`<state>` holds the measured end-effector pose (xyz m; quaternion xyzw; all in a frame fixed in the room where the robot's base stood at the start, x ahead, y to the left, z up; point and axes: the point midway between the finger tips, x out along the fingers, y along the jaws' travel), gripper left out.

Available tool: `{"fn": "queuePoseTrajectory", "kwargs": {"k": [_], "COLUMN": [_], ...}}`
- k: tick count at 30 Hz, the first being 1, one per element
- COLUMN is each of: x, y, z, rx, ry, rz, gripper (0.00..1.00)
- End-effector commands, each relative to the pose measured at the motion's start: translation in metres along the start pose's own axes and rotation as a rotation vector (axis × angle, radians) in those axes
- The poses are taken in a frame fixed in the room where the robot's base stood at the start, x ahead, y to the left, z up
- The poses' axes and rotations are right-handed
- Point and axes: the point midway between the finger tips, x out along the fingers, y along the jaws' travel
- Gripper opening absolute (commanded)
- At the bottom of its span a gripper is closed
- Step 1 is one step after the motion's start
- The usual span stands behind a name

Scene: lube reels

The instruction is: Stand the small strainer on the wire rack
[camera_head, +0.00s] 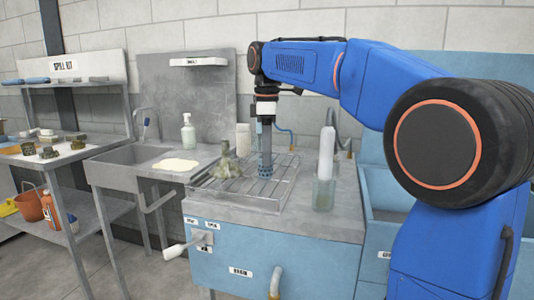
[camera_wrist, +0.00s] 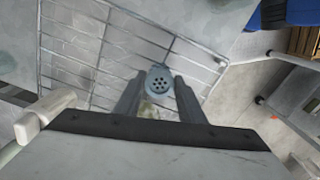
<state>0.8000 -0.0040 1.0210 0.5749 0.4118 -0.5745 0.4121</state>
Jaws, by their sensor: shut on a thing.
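The small strainer (camera_head: 265,171) is a blue-grey piece with a perforated round end. That holed end shows in the wrist view (camera_wrist: 158,79), between the fingertips. My gripper (camera_head: 266,152) points straight down and is shut on the strainer; it shows in the wrist view too (camera_wrist: 157,92). The wire rack (camera_head: 284,176) is a metal grid on top of the blue wash unit, and its wires fill much of the wrist view (camera_wrist: 100,48). The strainer is over the rack, at or very near its wires; I cannot tell whether it touches.
An olive-brown funnel-shaped part (camera_head: 228,166) stands on the rack left of my gripper. The rack's front is bare.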

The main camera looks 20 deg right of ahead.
Motion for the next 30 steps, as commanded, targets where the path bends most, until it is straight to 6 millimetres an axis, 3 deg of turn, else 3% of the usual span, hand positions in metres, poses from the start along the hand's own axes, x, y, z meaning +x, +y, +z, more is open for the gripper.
{"fn": "queuePoseTrajectory", "kwargs": {"k": [5,6,8,20,30], "x": [0.003,0.003,0.003,-0.003,-0.060], "y": [0.000,0.000,0.000,0.001,0.001], "z": [0.000,0.000,0.000,0.000,-0.001], "rx": [0.000,0.000,0.000,0.000,0.000], "ry": [0.000,0.000,0.000,0.000,0.001], "rz": [0.000,0.000,0.000,0.001,0.003], "gripper": [0.11,0.43,0.55,0.55,0.55]}}
